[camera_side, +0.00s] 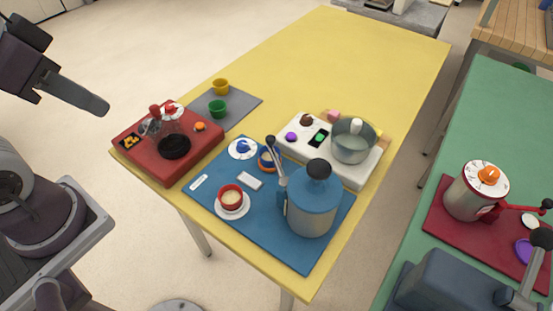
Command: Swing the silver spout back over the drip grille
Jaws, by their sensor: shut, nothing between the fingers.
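The red machine (150,165) stands at the left end of the yellow table. A round black drip grille (174,147) is set in its top, near the front. A small silver spout (151,127) shows at the back left of the machine, off to the left of the grille rather than over it. Its exact shape is hard to make out at this size. My gripper (100,107) is at the upper left, above and left of the red machine. It is shut and empty, apart from the spout and everything on the table.
A grey mat with a green cup (218,109) and a yellow cup (221,87) lies behind the machine. A blue mat (305,257) to the right holds a blue-topped pot (312,205) and a red cup (230,195). The table's far part is clear.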

